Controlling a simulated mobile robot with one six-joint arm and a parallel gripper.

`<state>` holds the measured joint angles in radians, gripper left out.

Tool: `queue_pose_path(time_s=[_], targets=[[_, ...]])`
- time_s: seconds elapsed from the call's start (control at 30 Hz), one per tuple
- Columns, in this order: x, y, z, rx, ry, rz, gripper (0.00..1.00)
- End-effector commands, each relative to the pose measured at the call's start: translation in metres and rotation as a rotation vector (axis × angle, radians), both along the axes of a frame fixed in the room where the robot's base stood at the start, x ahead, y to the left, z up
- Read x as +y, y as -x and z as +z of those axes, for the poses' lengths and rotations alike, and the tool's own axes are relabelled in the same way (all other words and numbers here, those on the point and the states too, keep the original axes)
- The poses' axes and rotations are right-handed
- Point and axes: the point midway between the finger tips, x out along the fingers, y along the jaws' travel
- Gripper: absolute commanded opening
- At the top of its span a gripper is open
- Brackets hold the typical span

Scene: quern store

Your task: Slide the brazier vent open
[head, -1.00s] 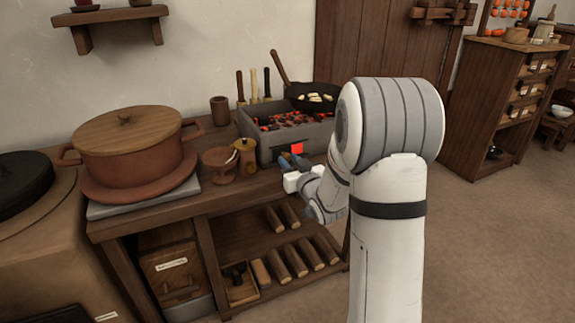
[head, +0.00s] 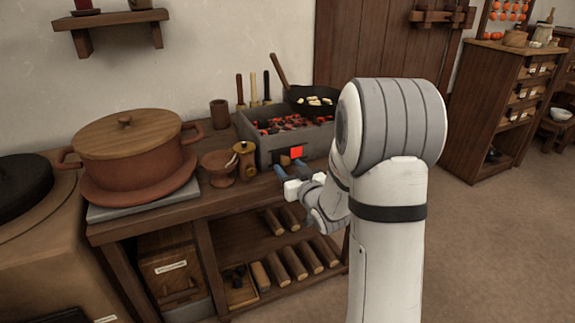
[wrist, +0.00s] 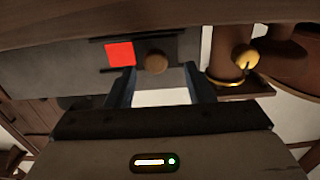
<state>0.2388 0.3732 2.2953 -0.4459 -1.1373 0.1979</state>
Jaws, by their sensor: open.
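The grey brazier (head: 262,152) stands on the wooden bench with glowing coals in its top. On its front, a bright red square vent opening (head: 296,152) shows uncovered; it also shows in the wrist view (wrist: 120,53). The vent's round brown knob (head: 285,160) sits beside the red square, on a grey plate between dark rails in the wrist view, where the knob (wrist: 155,63) is clear. My gripper (head: 290,168) is open in front of the knob. In the wrist view its two fingers (wrist: 159,76) stand apart on either side of the knob, with nothing held.
A black pan (head: 310,102) rests over the coals. A large lidded pot (head: 130,160) is farther left. Logs (head: 295,262) lie on the shelf below.

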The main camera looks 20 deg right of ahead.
Motion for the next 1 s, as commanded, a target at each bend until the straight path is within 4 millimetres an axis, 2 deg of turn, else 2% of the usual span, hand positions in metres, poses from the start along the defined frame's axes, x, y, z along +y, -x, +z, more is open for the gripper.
queue_pose_path(time_s=[0.2, 0.37, 0.83, 0.93, 1.0], targets=[[-0.006, 0.038, 0.002, 0.001, 0.001, 0.0, 0.48], [-0.008, 0.053, 0.001, 0.0, 0.001, 0.001, 0.48], [-0.008, 0.057, 0.001, -0.001, 0.001, 0.002, 0.48], [-0.008, 0.056, 0.01, 0.015, 0.01, -0.005, 0.48], [-0.008, 0.057, 0.025, 0.049, 0.025, -0.019, 0.48]])
